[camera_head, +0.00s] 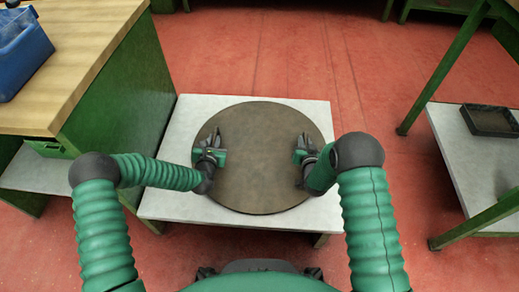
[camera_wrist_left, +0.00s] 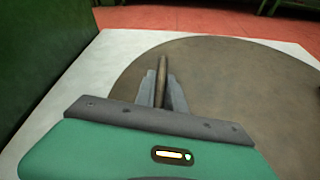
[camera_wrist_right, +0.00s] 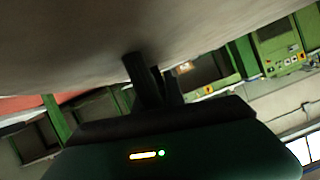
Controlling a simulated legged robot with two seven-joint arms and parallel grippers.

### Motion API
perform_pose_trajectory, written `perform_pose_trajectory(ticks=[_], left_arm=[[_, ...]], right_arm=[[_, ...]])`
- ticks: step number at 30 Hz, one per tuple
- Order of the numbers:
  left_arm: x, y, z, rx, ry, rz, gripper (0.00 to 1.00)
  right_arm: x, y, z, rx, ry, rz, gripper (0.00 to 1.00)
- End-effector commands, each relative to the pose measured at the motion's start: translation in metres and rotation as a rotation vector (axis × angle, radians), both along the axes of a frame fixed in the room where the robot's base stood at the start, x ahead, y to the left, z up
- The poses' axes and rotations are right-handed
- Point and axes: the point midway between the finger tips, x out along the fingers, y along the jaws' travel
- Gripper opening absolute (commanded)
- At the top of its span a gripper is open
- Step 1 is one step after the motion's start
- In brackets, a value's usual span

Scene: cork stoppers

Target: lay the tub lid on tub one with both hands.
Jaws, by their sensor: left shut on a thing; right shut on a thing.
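The tub lid (camera_head: 258,165) is a large round dark brown disc above a pale table. In the left wrist view the lid (camera_wrist_left: 230,85) fills the right side, with a thin upright brown grip between my fingers. My left gripper (camera_head: 213,138) is shut on the lid at its left part. My right gripper (camera_head: 303,143) is shut on the lid at its right part; the right wrist view is dark and shows the lid surface (camera_wrist_right: 120,25) across the top. Tub one does not show; whether it is under the lid I cannot tell.
The pale table (camera_head: 165,200) shows around the lid. A green workbench with a wooden top (camera_head: 95,50) stands at left, with a blue bin (camera_head: 22,55) on it. At right, a green-framed shelf (camera_head: 455,160) holds a dark tray (camera_head: 490,120). Red floor lies between.

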Motion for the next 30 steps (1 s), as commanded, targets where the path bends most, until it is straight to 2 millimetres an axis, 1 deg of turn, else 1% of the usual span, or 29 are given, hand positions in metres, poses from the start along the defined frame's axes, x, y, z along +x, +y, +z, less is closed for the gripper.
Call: perform_pose_trajectory(ticks=[6,11,14,19,22,24,30], left_arm=[[0.0,0.001,0.0,0.0,0.0,0.001,0.0],[0.001,0.001,0.006,0.001,-0.003,0.001,0.0],[0.001,0.001,0.017,0.001,-0.003,0.001,0.0],[0.001,0.001,0.041,0.001,-0.003,0.001,0.0],[0.001,0.001,0.051,0.001,-0.003,0.001,0.0],[0.001,0.001,0.054,0.001,-0.003,0.001,0.0],[0.001,0.001,0.051,0.001,-0.002,0.001,0.0]], right_arm=[[0.0,0.0,0.0,0.0,0.001,-0.001,0.0],[0.0,0.0,0.005,0.0,-0.001,0.0,0.0],[0.0,0.0,0.016,0.0,-0.002,0.0,0.0],[0.0,0.0,0.041,0.0,-0.002,0.0,0.0],[0.0,0.0,0.051,0.0,-0.001,-0.001,0.0],[0.0,0.0,0.053,0.0,-0.001,-0.001,0.0],[0.0,0.0,0.051,0.0,-0.001,-0.001,0.0]])
